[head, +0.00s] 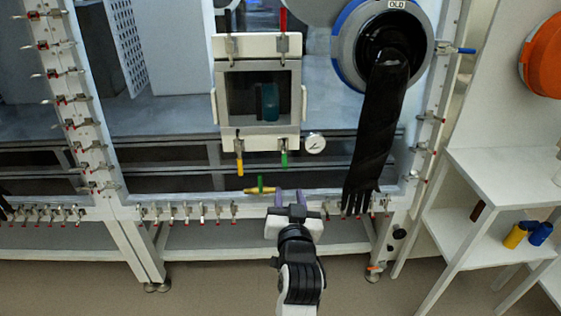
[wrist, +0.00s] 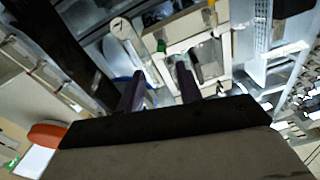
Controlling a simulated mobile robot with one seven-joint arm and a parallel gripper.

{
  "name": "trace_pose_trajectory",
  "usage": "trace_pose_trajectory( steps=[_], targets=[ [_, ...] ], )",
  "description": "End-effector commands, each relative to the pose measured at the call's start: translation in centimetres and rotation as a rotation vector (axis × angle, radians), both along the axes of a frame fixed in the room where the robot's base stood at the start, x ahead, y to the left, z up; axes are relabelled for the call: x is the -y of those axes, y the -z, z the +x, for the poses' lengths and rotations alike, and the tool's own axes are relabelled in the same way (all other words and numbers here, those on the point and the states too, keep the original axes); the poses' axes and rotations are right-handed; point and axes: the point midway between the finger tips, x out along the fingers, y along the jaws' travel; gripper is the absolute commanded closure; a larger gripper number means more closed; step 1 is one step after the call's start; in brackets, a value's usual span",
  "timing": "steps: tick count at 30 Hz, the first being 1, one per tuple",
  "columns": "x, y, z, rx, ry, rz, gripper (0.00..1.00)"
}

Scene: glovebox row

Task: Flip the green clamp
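The green clamp (head: 284,158) is at the lower right corner of the square hatch (head: 258,138), its green handle hanging down. A yellow-handled clamp (head: 240,168) hangs at the lower left corner. My gripper (head: 290,194) is below the green clamp in the head view, its two purple fingers spread apart with nothing between them. A gap shows between the fingertips and the clamp in the picture. In the wrist view my gripper (wrist: 159,70) is also open and points toward the glovebox front.
A red-handled clamp (head: 283,20) is at the hatch's upper right. A round gauge (head: 314,143) is right of the green clamp. A yellow valve with a green handle (head: 261,186) sits left of my fingers. A long black glove (head: 376,135) hangs to the right. White shelves (head: 500,165) stand far right.

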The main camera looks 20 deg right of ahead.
Motion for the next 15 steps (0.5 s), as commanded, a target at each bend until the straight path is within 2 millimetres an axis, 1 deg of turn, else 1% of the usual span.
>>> trace_pose_trajectory(
  steps=[5,12,15],
  targets=[
    [0.6,-0.4,2.5,0.001,-0.002,-0.001,0.65],
    [2.0,-0.5,7.6,0.0,-0.003,-0.002,0.65],
    [2.5,-0.4,9.5,0.0,-0.001,-0.003,0.65]
  ],
)
